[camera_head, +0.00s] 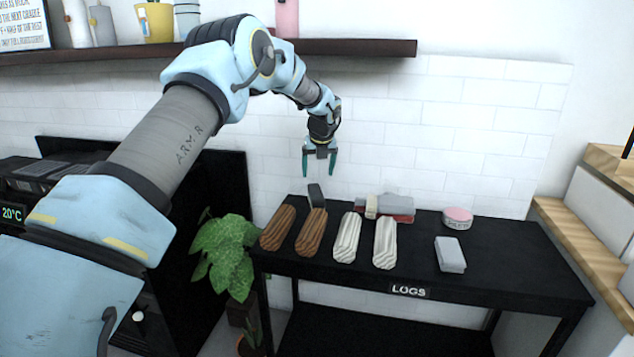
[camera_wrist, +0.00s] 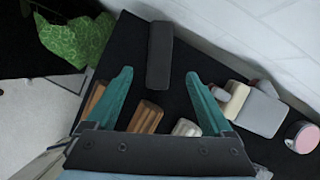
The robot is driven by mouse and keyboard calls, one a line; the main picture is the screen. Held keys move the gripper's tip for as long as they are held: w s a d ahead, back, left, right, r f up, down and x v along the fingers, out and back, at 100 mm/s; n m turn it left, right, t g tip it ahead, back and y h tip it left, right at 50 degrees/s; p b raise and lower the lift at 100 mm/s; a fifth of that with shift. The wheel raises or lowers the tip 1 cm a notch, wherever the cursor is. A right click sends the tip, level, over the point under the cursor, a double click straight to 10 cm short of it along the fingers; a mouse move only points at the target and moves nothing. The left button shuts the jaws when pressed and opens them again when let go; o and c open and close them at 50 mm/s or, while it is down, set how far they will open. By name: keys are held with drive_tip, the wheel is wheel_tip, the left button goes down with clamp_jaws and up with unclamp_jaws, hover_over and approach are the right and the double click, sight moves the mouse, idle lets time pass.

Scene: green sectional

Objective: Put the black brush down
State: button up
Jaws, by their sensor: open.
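The black brush (camera_head: 316,194) shows as a dark grey block at the back of the black table (camera_head: 478,273), behind the brown logs. It looks raised or tilted in the head view, and I cannot tell which. In the wrist view the brush (camera_wrist: 160,55) lies ahead of and between my fingertips, with a gap on each side. My gripper (camera_head: 319,173) is open and empty, pointing down above the brush and apart from it. Its teal fingers also show in the wrist view (camera_wrist: 158,76).
Two brown logs (camera_head: 279,228) and two pale logs (camera_head: 347,238) lie in front. A grey and red item (camera_head: 397,205), a pink tin (camera_head: 457,218) and a grey box (camera_head: 450,254) are to the right. A wall shelf (camera_head: 350,47) runs above; a plant (camera_head: 226,256) stands left.

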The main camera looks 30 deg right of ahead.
drive_tip(key=s+a+r+n+g+y, duration=0.1)
drive_tip(key=a+r+n, duration=0.2)
drive_tip(key=a+n, duration=0.85)
drive_tip(key=s+a+r+n+g, duration=0.15)
drive_tip(key=a+n, duration=0.45)
drive_tip(key=a, duration=1)
drive_tip(key=s+a+n, duration=2.1)
drive_tip(key=a, duration=0.3)
drive_tip(key=shift+s+f+n, duration=0.35)
drive_tip(key=shift+s, duration=0.05)
drive_tip(key=shift+g, duration=0.25)
wheel_tip(320, 180, up, 4)
drive_tip(key=p, duration=0.4)
drive_tip(key=shift+r, duration=0.2)
